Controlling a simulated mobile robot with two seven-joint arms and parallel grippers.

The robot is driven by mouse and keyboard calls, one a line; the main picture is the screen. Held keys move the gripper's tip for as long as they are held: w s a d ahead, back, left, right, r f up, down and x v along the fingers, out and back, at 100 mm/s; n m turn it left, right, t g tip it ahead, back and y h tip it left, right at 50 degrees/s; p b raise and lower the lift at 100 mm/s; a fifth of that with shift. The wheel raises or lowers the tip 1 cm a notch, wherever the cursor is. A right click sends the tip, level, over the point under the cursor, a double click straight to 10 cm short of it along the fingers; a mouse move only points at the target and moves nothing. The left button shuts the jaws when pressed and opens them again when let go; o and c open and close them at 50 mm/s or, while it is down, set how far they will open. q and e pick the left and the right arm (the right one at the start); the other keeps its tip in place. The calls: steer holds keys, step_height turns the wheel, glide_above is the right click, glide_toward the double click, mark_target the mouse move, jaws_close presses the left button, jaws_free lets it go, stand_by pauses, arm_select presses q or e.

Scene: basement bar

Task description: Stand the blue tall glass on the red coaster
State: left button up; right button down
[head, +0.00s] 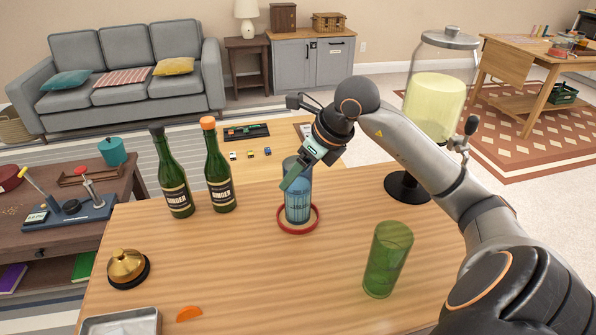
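The blue tall glass (298,205) is upright over the red coaster (284,224) on the wooden bar top. Its base shows inside the coaster's red rim; I cannot tell whether it bears its full weight there. My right gripper (297,175) reaches in from the right at the glass's upper part. One greenish finger lies across the front of the glass near its top. The other finger is hidden, so I cannot tell whether the grip is closed on it. My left gripper is not in view.
Two green ginger bottles (172,178) (218,170) stand left of the coaster. A green glass (388,260) stands at the right front. A drink dispenser (436,100) is behind my arm. A brass bell (127,267), orange wedge (189,313) and metal tray (122,322) lie at the left front.

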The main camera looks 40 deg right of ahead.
steer(key=shift+f, duration=0.1)
jaws_free()
stand_by(0.4)
steer(key=v, duration=1.2)
